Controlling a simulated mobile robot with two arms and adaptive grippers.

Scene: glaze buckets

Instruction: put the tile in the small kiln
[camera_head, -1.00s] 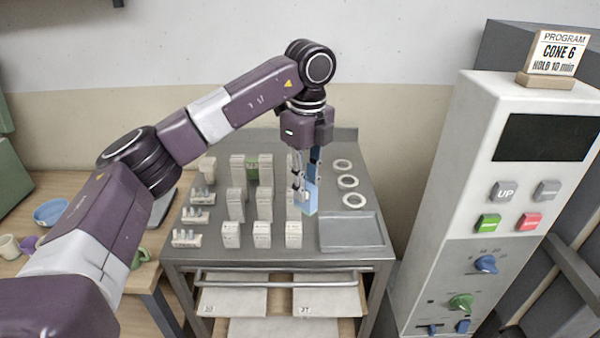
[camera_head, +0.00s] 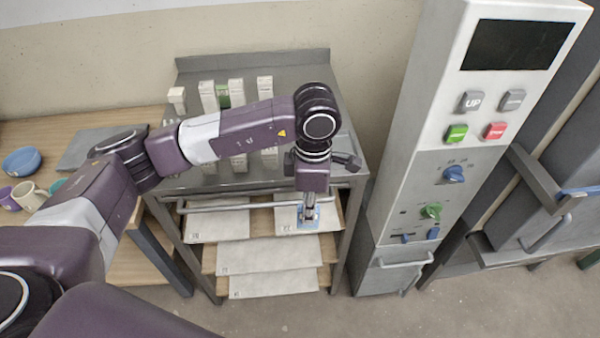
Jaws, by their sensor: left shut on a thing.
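My left gripper (camera_head: 308,205) points down in front of the steel cart (camera_head: 195,70) and is shut on a blue tile (camera_head: 308,221). Only a small part of the tile shows below the fingers, in front of the cart's upper shelf. My right gripper is not in view. A white control cabinet (camera_head: 415,130) with a dark screen, buttons and knobs stands to the right. Dark grey equipment with handles (camera_head: 530,215) is beside it at the right edge; I cannot tell which part is the small kiln.
Pale blocks (camera_head: 265,86) and a green block (camera_head: 223,96) stand on the cart. White boards (camera_head: 268,255) lie on its shelves. A wooden table (camera_head: 60,130) at left holds a blue bowl (camera_head: 21,161) and mugs. Floor (camera_head: 470,300) at lower right is clear.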

